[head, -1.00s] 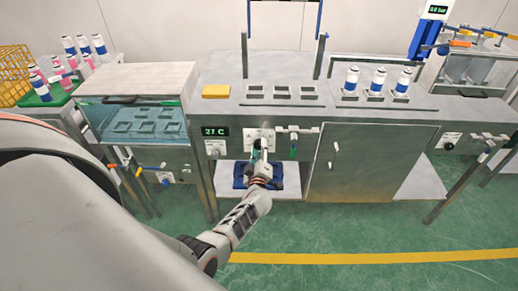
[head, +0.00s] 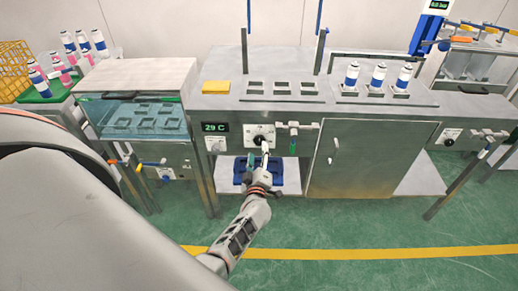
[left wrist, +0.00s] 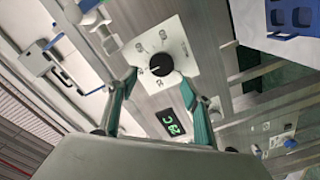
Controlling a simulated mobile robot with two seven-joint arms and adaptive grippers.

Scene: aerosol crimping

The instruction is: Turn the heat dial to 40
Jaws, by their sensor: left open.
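The heat dial (head: 259,138) is a black round knob on a white plate on the front of the steel bench. In the left wrist view the dial (left wrist: 161,64) has numbers around it; its exact setting is hard to read. The green display (head: 215,128) left of it reads 29 C, and it also shows in the left wrist view (left wrist: 171,122). My left gripper (head: 258,158) is open and empty just below and in front of the dial. In the left wrist view its green-sided fingers (left wrist: 158,92) are spread, apart from the knob. My right gripper is not in view.
A blue tray (head: 241,178) lies in the opening below. White-and-blue cans (head: 377,76) stand on the bench top. A glass-fronted bath (head: 135,115) is at left.

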